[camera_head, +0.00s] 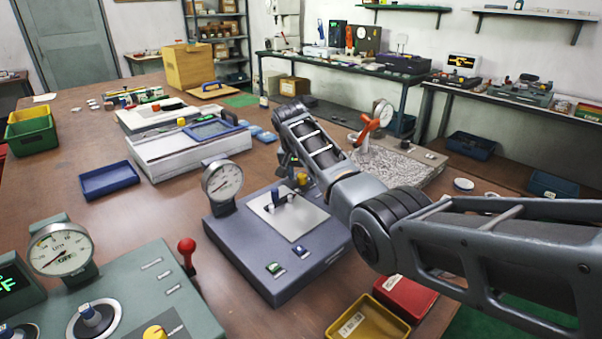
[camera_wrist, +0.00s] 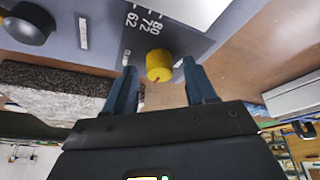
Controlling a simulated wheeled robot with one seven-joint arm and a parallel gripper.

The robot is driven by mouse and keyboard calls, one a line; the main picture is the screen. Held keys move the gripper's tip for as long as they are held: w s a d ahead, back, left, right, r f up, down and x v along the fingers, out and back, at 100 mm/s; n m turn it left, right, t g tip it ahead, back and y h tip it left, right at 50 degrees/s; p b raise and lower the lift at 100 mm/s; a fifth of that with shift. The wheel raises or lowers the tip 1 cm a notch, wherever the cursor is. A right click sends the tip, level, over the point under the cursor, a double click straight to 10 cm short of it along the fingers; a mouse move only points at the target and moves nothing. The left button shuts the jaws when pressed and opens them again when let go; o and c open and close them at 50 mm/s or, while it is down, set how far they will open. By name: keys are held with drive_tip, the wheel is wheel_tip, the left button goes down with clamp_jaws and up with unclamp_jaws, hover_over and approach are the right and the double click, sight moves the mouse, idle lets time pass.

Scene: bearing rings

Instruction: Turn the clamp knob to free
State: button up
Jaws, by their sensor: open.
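A yellow knob (camera_wrist: 160,65) lies between the two fingertips of my gripper (camera_wrist: 157,72) in the wrist view, with a gap showing on each side. The fingers are apart and hold nothing. The numbers 62, 72 and 80 are printed beside this knob. A yellow knob (camera_head: 302,179) also shows in the head view at the back edge of the blue-grey fixture (camera_head: 245,245), partly close behind my arm. I cannot read a clamp label or the knob's setting. My fingertips are mostly hidden by my arm in the head view.
A round dial gauge (camera_head: 222,181) stands on the fixture's left edge. A blue-topped lever (camera_head: 275,196) rises from its light plate. A dark round knob (camera_wrist: 28,24) shows at the wrist view's upper left. Yellow (camera_head: 368,322) and red (camera_head: 405,297) bins stand at the front right.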

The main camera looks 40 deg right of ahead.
clamp_jaws()
idle(0.4)
